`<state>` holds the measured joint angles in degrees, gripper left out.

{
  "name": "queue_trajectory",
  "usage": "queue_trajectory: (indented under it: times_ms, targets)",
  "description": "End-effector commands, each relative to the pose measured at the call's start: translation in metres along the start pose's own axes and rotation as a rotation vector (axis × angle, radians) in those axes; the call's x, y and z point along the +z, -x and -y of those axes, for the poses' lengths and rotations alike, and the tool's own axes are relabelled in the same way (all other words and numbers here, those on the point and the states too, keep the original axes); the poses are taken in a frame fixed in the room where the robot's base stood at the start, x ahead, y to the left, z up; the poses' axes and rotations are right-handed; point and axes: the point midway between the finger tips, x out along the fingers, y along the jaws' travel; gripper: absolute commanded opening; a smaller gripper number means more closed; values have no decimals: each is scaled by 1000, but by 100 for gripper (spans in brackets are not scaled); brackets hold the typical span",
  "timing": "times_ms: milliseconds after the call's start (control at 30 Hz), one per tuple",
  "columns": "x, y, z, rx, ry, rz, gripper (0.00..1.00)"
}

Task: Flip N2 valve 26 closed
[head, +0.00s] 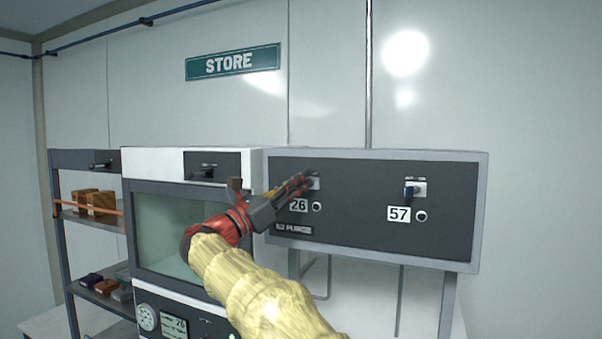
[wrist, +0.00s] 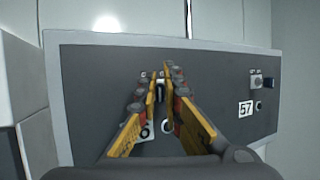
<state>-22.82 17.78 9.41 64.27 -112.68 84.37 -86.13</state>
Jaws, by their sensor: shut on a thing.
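The N2 purge panel (head: 360,203) is a dark board with a grey frame, and it also shows in the wrist view (wrist: 90,70). Valve 26 sits at its left, above the "26" label (head: 298,206). My gripper (head: 303,183) reaches the panel there and covers most of the valve. In the wrist view my gripper (wrist: 160,88) has its fingertips closed around the small dark valve lever (wrist: 161,90). The lever's exact angle is hard to tell behind the fingers.
Valve 57 (head: 411,191) with a blue lever is on the panel's right, above its "57" label (head: 399,214). A glass-fronted cabinet (head: 125,240) stands left of the panel. A shelf rack (head: 60,210) with boxes is farther left. A STORE sign (head: 232,63) hangs above.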

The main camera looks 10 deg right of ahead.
Motion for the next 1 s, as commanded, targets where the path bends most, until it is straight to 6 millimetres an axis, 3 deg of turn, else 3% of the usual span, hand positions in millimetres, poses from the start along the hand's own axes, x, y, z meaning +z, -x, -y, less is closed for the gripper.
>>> queue_trajectory:
  times_ms: [800,833,1000]
  targets:
    - [3,-1,-4,-102,40,4,0]
    - [3,-1,-4,-102,40,4,8]
    - [2,-1,-4,-102,40,3,16]
